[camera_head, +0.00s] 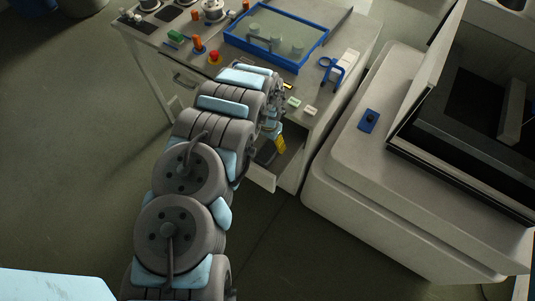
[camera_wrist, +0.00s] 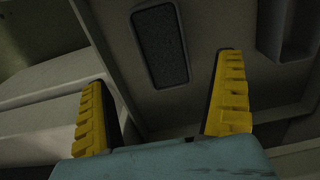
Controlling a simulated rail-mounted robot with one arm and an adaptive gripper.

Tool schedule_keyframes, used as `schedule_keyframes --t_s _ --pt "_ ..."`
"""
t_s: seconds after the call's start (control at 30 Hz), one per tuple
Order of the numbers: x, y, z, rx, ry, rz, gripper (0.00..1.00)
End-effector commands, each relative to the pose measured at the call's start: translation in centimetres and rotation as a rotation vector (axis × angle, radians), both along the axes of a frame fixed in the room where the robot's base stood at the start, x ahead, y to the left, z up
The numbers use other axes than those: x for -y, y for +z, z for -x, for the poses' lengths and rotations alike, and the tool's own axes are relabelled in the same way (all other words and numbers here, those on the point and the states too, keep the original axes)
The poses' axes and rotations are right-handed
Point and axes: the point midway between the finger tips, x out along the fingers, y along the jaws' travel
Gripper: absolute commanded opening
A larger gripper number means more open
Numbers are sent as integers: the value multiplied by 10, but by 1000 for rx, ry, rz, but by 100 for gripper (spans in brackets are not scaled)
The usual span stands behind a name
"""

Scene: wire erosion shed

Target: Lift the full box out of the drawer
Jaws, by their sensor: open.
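In the wrist view a rectangular box (camera_wrist: 160,46) with a pale rim is filled with dark, grainy material. It lies ahead of my gripper (camera_wrist: 163,72), between the lines of its two yellow fingers but beyond their tips. The fingers are open, with nothing between them. In the head view my gripper (camera_head: 277,145) reaches down at the open drawer (camera_head: 262,178) in the bench's front. My arm hides much of the drawer, and the box cannot be made out there.
A second grey box (camera_wrist: 286,35) with a hollow inside sits at the wrist view's upper right. On the bench (camera_head: 340,95) stand a blue-rimmed tray (camera_head: 313,53), a blue clamp (camera_head: 333,70) and a red button (camera_head: 214,57). A large pale machine (camera_head: 370,180) stands close right of the drawer.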

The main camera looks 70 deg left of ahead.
Motion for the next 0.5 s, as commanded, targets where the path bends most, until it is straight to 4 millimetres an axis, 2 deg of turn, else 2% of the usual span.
schedule_keyframes --t_s 0.2,0.5 --pt "1 -20 0 1 1 0 98" --pt "0 -38 1 0 1 0 98"
